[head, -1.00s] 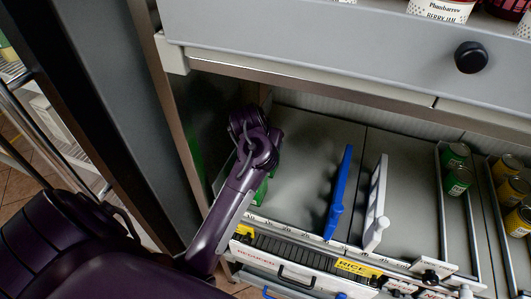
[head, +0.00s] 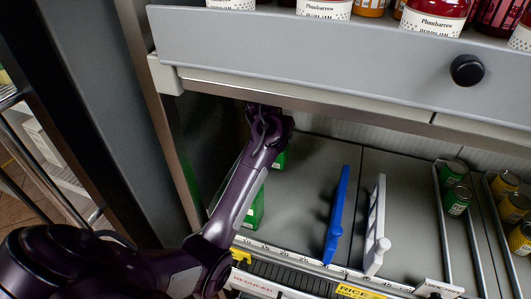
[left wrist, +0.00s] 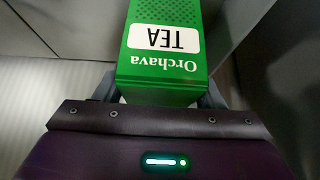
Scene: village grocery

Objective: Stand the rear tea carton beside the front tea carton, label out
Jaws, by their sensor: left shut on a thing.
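In the head view the rear carton (head: 281,160) is a green patch deep on the left of the shelf, mostly hidden by my left arm. The front tea carton (head: 257,210) stands nearer the shelf's front edge, partly behind the same arm; its label does not show. My right gripper is out of view.
A blue divider (head: 336,215) and a white divider (head: 376,225) stand right of the cartons, with bare shelf (head: 310,180) between cartons and blue divider. Green cans (head: 456,199) are farther right. An upper drawer front (head: 310,50) overhangs the shelf; a dark post (head: 165,130) bounds the left.

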